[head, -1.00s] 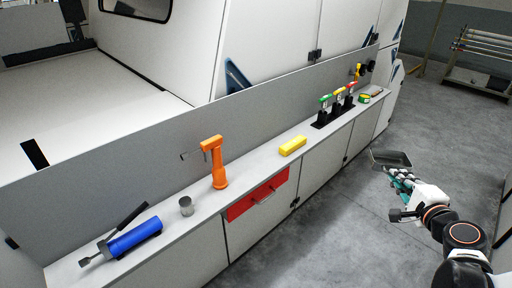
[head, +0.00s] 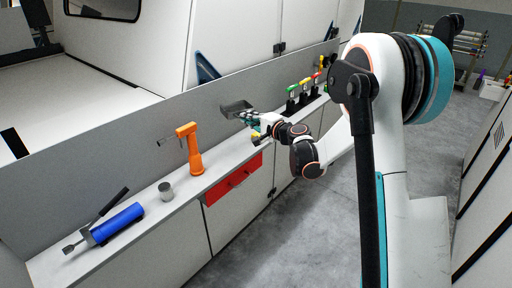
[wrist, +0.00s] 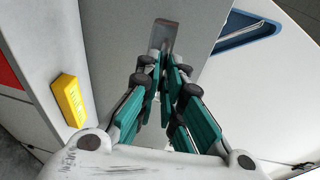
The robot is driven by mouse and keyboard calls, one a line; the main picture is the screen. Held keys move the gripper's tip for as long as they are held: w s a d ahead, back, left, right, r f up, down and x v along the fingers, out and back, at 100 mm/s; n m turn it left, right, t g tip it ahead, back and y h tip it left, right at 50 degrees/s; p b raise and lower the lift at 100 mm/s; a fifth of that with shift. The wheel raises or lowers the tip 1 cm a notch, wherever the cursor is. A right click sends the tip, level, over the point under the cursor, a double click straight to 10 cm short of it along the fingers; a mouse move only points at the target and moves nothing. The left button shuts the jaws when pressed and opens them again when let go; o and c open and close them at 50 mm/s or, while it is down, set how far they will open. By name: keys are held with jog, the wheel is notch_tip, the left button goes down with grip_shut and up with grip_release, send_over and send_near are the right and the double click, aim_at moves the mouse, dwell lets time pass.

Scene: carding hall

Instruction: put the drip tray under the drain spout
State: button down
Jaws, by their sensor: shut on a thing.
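The drip tray (head: 236,107), a shallow dark grey pan, is held in my gripper (head: 250,117) above the counter, in front of the grey back panel. In the wrist view the tray (wrist: 164,34) shows narrow, beyond the fingertips of my gripper (wrist: 163,64), which are shut on its near end. No drain spout can be named for sure. An orange upright device (head: 190,150) with a thin grey nozzle pointing left stands on the counter, to the left of the tray.
The grey counter (head: 224,157) also bears a metal cup (head: 166,191), a blue cylinder tool (head: 118,224) and green, yellow and red-topped tools in black stands. A yellow block (wrist: 70,99) lies below my gripper. A red drawer (head: 232,186) is in the counter front.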

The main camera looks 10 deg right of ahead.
notch_tip(320, 180, down, 18)
jog(key=b, duration=0.6)
jog(key=shift+r, duration=0.1)
jog(key=c, duration=2)
grip_release()
jog(key=shift+s+d, duration=0.1)
jog(key=shift+s, duration=0.05)
jog(key=p+v, duration=0.2)
jog(key=v, duration=0.9)
jog(key=shift+s+d, duration=0.2)
jog(key=shift+s, duration=0.15)
